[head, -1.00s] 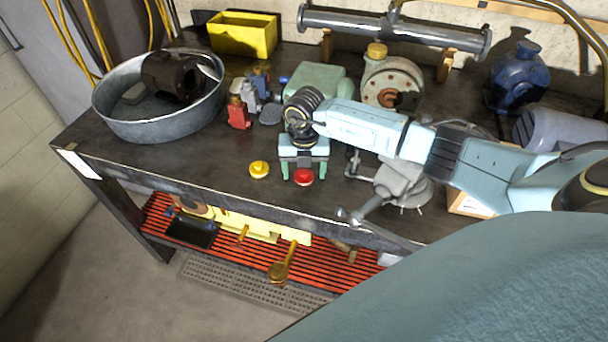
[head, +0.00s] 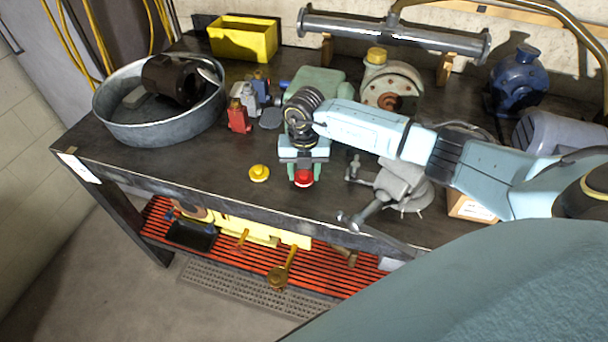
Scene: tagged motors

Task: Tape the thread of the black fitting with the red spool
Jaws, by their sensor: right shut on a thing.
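The red spool (head: 303,178) is near the front edge of the bench, in the head view. My right gripper (head: 304,176) points down over it, with its green fingers on either side, shut on the spool. The spool is partly hidden by the gripper, and I cannot tell whether it still touches the bench. A yellow spool (head: 259,173) lies to its left, apart from it. A grey vise (head: 402,183) stands to the right. I cannot make out the black fitting or its thread. My left gripper is not in view.
Small red, grey and blue parts (head: 240,118) stand behind the spools. A metal basin (head: 150,130) holding a dark motor is at the left. A yellow bin (head: 243,38), a green housing (head: 318,84) and a blue motor (head: 520,78) stand farther back. The front left of the bench is clear.

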